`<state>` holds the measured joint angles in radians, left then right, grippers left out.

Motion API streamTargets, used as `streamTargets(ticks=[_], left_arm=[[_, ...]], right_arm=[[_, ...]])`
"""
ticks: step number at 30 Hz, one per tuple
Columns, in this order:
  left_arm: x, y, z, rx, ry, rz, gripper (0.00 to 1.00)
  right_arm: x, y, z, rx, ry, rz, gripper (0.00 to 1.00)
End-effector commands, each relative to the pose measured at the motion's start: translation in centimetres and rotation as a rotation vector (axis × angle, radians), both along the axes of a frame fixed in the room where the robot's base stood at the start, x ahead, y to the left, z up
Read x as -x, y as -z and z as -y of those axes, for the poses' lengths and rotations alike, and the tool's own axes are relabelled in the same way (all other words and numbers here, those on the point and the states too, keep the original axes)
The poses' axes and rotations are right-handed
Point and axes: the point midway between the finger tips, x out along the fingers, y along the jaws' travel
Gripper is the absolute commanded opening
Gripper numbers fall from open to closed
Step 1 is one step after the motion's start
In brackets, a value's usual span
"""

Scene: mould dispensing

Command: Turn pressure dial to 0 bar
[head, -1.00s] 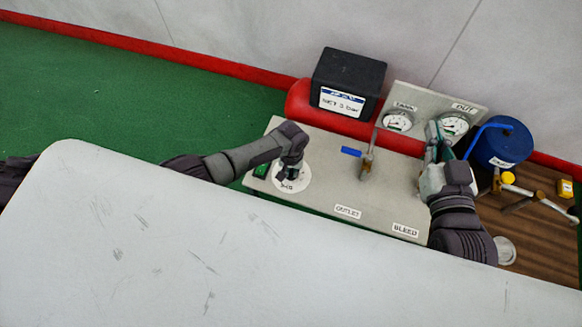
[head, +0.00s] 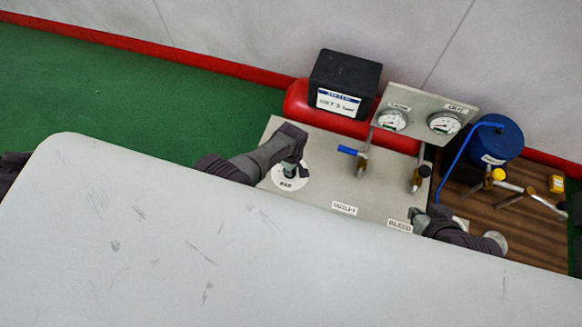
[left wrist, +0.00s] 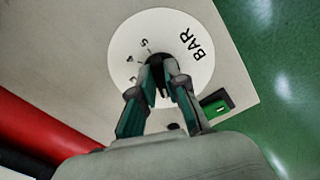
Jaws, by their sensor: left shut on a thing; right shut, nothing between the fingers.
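The pressure dial is a white disc (head: 285,183) marked BAR on the left of the grey panel (head: 325,185). In the left wrist view the white disc (left wrist: 195,70) shows numbers and BAR around a dark knob (left wrist: 157,62). My left gripper (head: 289,171) is over the dial from above. In the left wrist view its fingers (left wrist: 163,80) are shut on the knob and hide part of it. The knob's exact setting cannot be read. My right gripper (head: 415,216) is shut and empty by the BLEED label (head: 399,225) at the panel's front right.
Two gauges, tank (head: 391,121) and out (head: 444,123), stand behind the panel. A blue-handled valve (head: 352,153) and a black-knobbed valve (head: 418,178) rise from it. A green switch (left wrist: 216,105) is beside the dial. A white surface (head: 200,240) fills the foreground.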

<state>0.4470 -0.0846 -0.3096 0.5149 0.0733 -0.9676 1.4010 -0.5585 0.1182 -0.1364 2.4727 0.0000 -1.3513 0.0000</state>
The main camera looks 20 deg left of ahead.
Motion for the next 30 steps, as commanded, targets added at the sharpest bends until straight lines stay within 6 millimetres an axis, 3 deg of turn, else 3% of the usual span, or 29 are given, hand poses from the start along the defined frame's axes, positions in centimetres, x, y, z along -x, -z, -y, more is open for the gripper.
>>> streamTargets(ticks=[15, 30], left_arm=[[-0.20, 0.00, -0.09, -0.002, -0.434, -0.001, 0.00], [-0.29, -0.01, -0.24, -0.006, -0.595, 0.001, 0.00]], right_arm=[[0.80, 0.26, 0.28, 0.009, 0.004, -0.041, 0.00], [0.53, 0.13, 0.22, 0.007, 0.003, -0.026, 0.00]])
